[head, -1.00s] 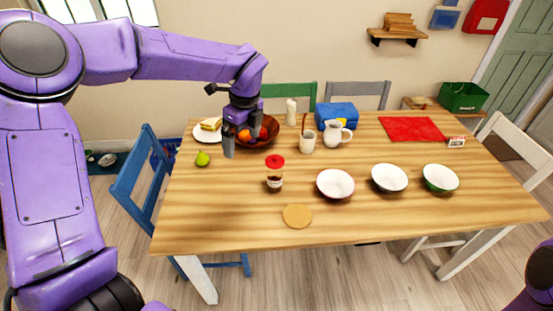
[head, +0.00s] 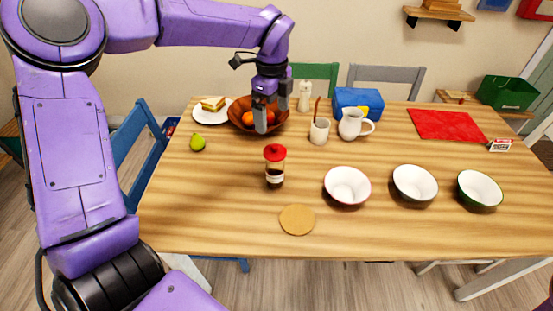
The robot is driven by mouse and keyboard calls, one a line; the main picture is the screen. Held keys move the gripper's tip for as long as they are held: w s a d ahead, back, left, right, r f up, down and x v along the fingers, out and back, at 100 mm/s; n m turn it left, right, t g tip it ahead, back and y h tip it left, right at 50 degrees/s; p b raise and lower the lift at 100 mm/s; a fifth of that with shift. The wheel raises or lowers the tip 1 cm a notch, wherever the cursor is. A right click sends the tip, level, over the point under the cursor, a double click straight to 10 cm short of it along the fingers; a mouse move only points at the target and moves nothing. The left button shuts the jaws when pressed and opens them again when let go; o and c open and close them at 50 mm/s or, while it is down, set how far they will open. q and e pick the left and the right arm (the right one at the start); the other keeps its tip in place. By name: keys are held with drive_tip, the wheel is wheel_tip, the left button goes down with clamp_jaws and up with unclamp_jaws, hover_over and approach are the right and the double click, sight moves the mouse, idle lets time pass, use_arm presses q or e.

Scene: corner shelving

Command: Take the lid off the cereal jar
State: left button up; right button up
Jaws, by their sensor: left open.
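The cereal jar (head: 275,178) stands upright near the middle of the table. It is clear with dark contents, and its red lid (head: 274,152) with a small knob sits on top. My left gripper (head: 272,118) points down, open, above and behind the jar in the picture, in front of the fruit bowl. Nothing shows between its fingers, and it appears apart from the lid. My right gripper is out of view.
The fruit bowl (head: 240,116) is just behind my left gripper. A round tan mat (head: 297,219) lies in front.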

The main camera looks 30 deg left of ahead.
sight(275, 146)
use_arm(q)
drive_tip(key=f+p, duration=0.1)
drive_tip(key=f, duration=0.4)
drive_tip(key=f+p, duration=0.1)
drive_tip(key=f, duration=0.5)
drive_tip(key=shift+w+d+f+p, duration=0.2)
drive_tip(key=shift+f+p, duration=0.1)
drive_tip(key=shift+p, duration=0.05)
drive_tip(key=c, duration=1.1)
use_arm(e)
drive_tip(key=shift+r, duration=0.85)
